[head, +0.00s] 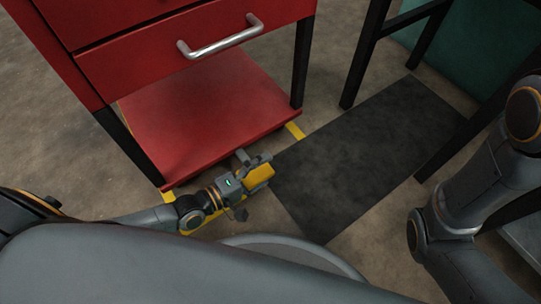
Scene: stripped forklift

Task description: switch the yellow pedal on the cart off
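The red cart (205,110) stands at the upper left, with a drawer and an open lower shelf. A yellow block that looks like the pedal (259,177) is low down near the front right of the cart's shelf. My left gripper (252,182) reaches in from the left and is right at the yellow block, overlapping it in the picture. Grey finger parts show above and below, but the fingertips are partly hidden, so touching and opening are unclear. My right arm shows at the right edge; its gripper is out of the picture.
A silver handle (220,37) sticks out from the cart's drawer. A dark mat (370,150) lies on the concrete floor to the right, clear of objects. Black frame legs (362,55) stand behind it and at the right.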

